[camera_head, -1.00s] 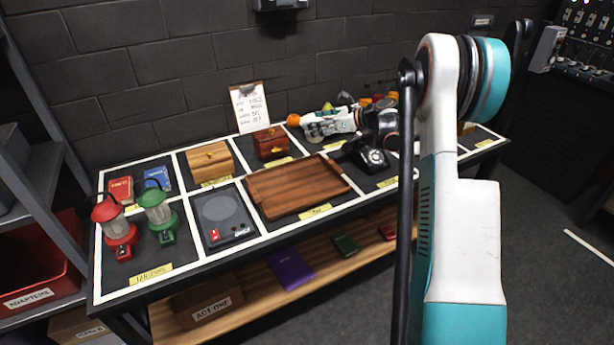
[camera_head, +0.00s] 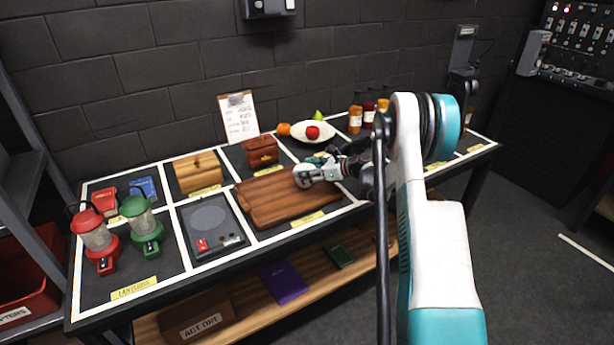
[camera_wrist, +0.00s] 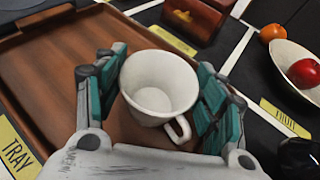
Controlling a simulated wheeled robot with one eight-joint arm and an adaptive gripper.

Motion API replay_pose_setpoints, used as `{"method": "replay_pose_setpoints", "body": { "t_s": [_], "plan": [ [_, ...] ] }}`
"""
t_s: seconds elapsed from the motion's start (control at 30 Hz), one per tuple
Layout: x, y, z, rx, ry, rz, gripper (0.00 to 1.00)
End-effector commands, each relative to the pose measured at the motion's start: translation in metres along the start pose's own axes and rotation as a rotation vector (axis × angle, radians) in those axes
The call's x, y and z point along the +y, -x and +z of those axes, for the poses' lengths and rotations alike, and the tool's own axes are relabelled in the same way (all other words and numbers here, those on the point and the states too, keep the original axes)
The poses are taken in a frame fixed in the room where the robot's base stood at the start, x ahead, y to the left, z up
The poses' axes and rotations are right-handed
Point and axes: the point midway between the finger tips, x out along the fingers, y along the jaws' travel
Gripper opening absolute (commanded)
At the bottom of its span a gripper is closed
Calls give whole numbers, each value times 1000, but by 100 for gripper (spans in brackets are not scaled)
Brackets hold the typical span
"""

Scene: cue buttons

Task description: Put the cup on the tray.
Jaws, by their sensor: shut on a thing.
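The white cup (camera_wrist: 150,72) sits upright between the two teal-padded fingers of my gripper (camera_wrist: 160,95) in the wrist view, its handle toward the palm. My gripper is shut on it. In the head view my gripper (camera_head: 322,168) is over the right part of the brown wooden tray (camera_head: 268,208); the cup is hard to make out there. In the wrist view the tray (camera_wrist: 45,65) lies below and to the left of the cup. I cannot tell whether the cup touches the tray.
A white bowl of fruit (camera_head: 299,131) stands behind my gripper. A dark red box (camera_head: 262,150) and a wooden box (camera_head: 196,172) stand behind the tray. A grey scale-like device (camera_head: 212,226) and two lanterns (camera_head: 96,238) are at left. The tray's left part is clear.

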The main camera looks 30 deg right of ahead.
Motion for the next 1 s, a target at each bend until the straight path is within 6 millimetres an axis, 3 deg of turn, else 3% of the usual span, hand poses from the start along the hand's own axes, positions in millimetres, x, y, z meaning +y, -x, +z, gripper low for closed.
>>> {"method": "replay_pose_setpoints", "body": {
  "t_s": [0.1, 0.47, 0.5, 0.57, 1.0],
  "plan": [
    [0, -5, -11, -1, 0, 0, 37],
    [0, -6, -14, 0, 0, 0, 37],
    [0, -5, -13, 0, 0, 0, 73],
    [0, -5, -13, 0, 0, 0, 84],
    [0, -4, -10, 0, 0, 0, 84]
  ]
}}
